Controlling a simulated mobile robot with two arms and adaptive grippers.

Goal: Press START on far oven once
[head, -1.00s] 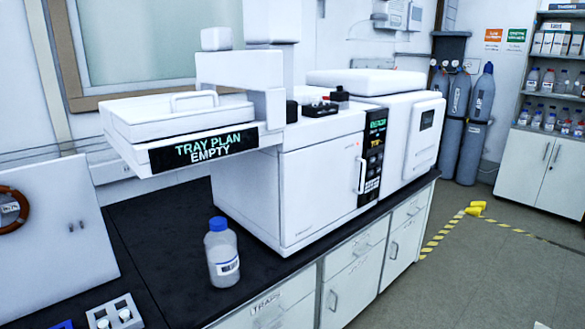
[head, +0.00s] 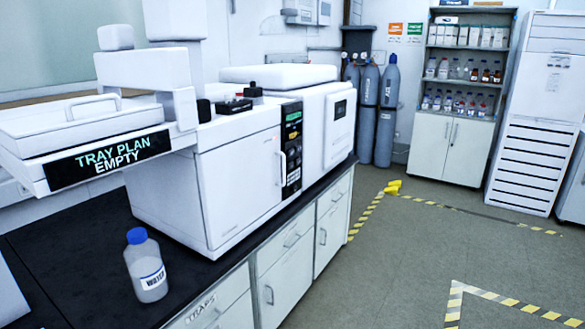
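One white oven unit (head: 235,185) stands on the black bench in the head view, with a door handle at its right side. Its dark control panel (head: 291,148) has a small green display and keys; the lettering on the keys is too small to read. A sign reading "TRAY PLAN EMPTY" (head: 108,161) is on the tray at the left of the unit. I cannot tell whether this is the far oven, and I cannot make out a START key. Neither of my grippers is in view.
A blue-capped bottle labelled waste (head: 146,268) stands near the front edge of the black bench (head: 85,245). Grey gas cylinders (head: 387,110) and a bottle cabinet (head: 446,148) stand at the back. The floor (head: 400,260) right of the bench is open, with yellow-black tape marks.

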